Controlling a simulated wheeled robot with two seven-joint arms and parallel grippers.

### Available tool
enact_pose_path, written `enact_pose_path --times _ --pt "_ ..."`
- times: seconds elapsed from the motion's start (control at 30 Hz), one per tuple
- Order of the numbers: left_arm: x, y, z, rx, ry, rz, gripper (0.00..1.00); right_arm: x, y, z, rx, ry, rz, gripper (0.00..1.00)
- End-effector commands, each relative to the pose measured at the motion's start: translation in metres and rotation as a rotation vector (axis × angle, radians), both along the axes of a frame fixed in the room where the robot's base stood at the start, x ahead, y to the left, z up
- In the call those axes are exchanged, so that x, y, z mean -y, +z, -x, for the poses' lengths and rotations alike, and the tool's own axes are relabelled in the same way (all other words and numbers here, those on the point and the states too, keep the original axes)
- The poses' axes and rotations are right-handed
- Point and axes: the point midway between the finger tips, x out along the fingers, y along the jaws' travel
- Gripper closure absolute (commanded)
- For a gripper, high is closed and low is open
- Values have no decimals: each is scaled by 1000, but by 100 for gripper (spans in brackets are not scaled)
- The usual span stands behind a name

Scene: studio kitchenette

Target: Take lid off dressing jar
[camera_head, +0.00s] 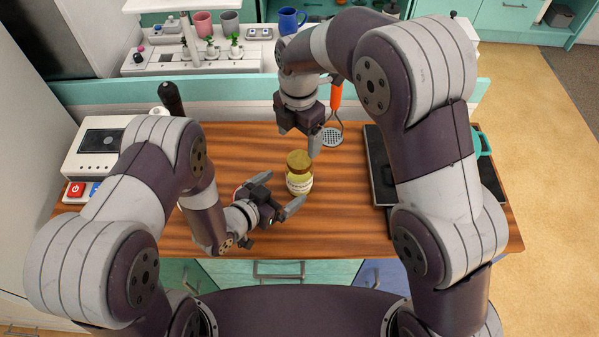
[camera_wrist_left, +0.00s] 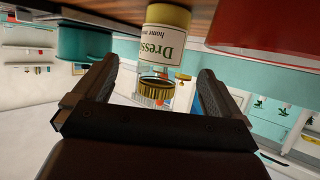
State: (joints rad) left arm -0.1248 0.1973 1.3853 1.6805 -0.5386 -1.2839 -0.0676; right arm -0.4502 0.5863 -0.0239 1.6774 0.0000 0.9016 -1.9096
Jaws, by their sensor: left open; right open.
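The dressing jar (camera_head: 300,186) stands upright on the wooden counter, with a gold-brown lid (camera_head: 298,161) at its top. In the upside-down left wrist view, the jar (camera_wrist_left: 160,42) appears beyond and between the fingers, its label readable, with the lid (camera_wrist_left: 155,90) below it; whether the lid is seated tightly cannot be told. My left gripper (camera_head: 286,187) is open and empty at the jar's lower left, its fingers pointing toward it. My right gripper (camera_head: 300,141) is open and empty, pointing down, just behind and above the lid.
A black tray-like surface (camera_head: 377,165) is at right, and a white appliance (camera_head: 100,140) at left. A red object (camera_wrist_left: 270,25) is near the jar in the wrist view. The counter in front is clear.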

Motion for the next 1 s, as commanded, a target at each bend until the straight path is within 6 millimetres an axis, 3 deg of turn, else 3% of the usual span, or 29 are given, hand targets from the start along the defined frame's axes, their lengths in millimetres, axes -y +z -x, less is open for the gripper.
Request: enact_pose_path --times 0.3,0.7,1.0 --pt "39 -25 -47 0 -1 -1 1 1 0 0 0 -3 0 17" --pt "45 -30 -56 -2 2 -1 1 1 0 0 0 -3 0 17" --pt "45 -29 -56 -2 2 -1 98 1 0 0 0 -7 0 17"
